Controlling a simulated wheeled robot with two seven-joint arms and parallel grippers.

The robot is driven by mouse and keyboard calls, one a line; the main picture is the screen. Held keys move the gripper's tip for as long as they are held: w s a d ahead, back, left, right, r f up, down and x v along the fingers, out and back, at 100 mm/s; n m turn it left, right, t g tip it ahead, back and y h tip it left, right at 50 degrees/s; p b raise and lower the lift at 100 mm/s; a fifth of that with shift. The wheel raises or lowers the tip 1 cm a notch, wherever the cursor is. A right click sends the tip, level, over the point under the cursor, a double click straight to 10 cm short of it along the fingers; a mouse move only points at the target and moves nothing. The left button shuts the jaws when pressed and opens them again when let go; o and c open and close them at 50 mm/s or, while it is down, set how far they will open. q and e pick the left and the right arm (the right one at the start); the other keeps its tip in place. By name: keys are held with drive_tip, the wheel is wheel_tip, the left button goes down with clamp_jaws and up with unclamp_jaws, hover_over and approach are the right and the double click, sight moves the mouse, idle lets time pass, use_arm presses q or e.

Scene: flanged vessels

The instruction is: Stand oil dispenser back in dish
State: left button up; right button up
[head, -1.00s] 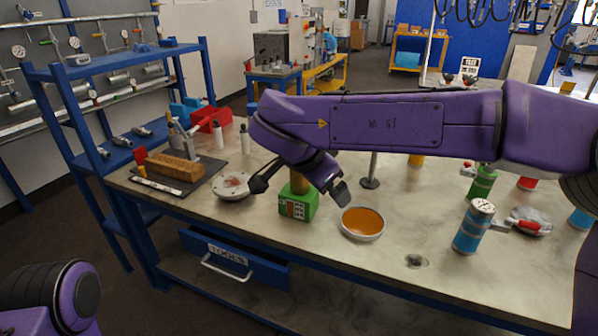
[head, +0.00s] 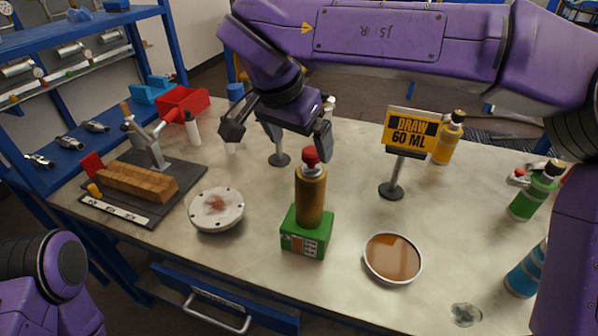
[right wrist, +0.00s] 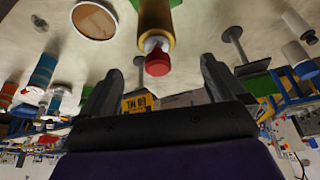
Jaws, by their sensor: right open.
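The oil dispenser, a gold-brown bottle (head: 311,196) with a red top, stands upright on a green block (head: 306,238). In the right wrist view its red cap (right wrist: 158,62) points toward my fingers. A round shallow dish (head: 392,258) with an amber-brown inside lies flat to the block's right, apart from it; it also shows in the right wrist view (right wrist: 95,19). My right gripper (head: 278,137) is open and empty, fingers apart, just above and behind the dispenser's cap. My left gripper is out of view; only part of my left arm shows at lower left.
A white round flange (head: 217,210) lies left of the block. A "DRAW 60 ML" sign (head: 410,130) stands behind the dish. Blue (head: 526,272), green (head: 535,193) and yellow (head: 448,140) bottles stand at right. A dark mat (head: 180,190) with a wooden block is at left.

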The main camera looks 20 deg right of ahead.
sight(310, 167)
drive_tip(key=shift+w+d+f, duration=0.25)
drive_tip(key=shift+w+f, duration=0.5)
drive_tip(key=shift+f, duration=0.1)
drive_tip(key=shift+s+d+f+b, duration=0.15)
drive_tip(key=shift+s+d+f, duration=0.15)
drive_tip(key=shift+f, duration=0.2)
drive_tip(key=shift+s+d+f+b, duration=0.15)
drive_tip(key=shift+s+f, duration=0.15)
drive_tip(key=shift+f, duration=0.2)
drive_tip(key=shift+s+d+f, duration=0.15)
drive_tip(key=shift+d+f, duration=0.05)
drive_tip(key=shift+f, duration=0.05)
drive_tip(key=x, duration=0.3)
drive_tip(key=w+x, duration=0.1)
drive_tip(key=x, duration=0.2)
drive_tip(key=shift+a+r, duration=0.15)
drive_tip(key=shift+s+r, duration=0.1)
drive_tip(key=shift+s, duration=0.25)
drive_tip(key=shift+w, duration=0.15)
drive_tip(key=c, duration=1.2)
clamp_jaws()
